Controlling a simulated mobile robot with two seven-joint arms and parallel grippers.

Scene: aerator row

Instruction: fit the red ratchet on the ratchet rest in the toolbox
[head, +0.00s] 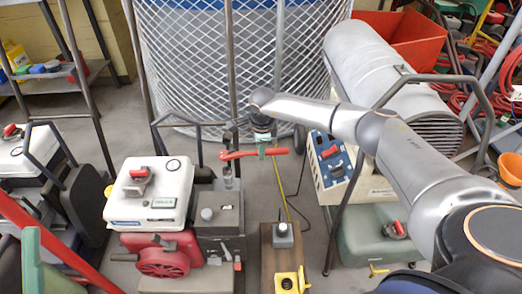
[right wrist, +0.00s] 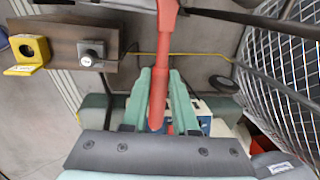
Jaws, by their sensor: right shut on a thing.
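The red ratchet (head: 240,154) lies roughly level across the middle of the head view, held in the air. My right gripper (head: 262,150) is shut on it; in the right wrist view the handle (right wrist: 162,50) runs down between its green fingers (right wrist: 157,105). Below it is a brown board (head: 267,262) with a grey knobbed block (head: 283,234) and a yellow bracket with a hole (head: 290,281). The board (right wrist: 65,35) and yellow bracket (right wrist: 30,52) also show in the wrist view. I cannot tell which part is the ratchet rest. My left gripper is out of view.
A white and red engine (head: 150,195) and a grey box (head: 220,225) stand left of the board. A green case (head: 370,238) and a blue-white unit (head: 335,165) stand right. A large mesh drum (head: 190,60) and a grey cylinder (head: 370,65) are behind.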

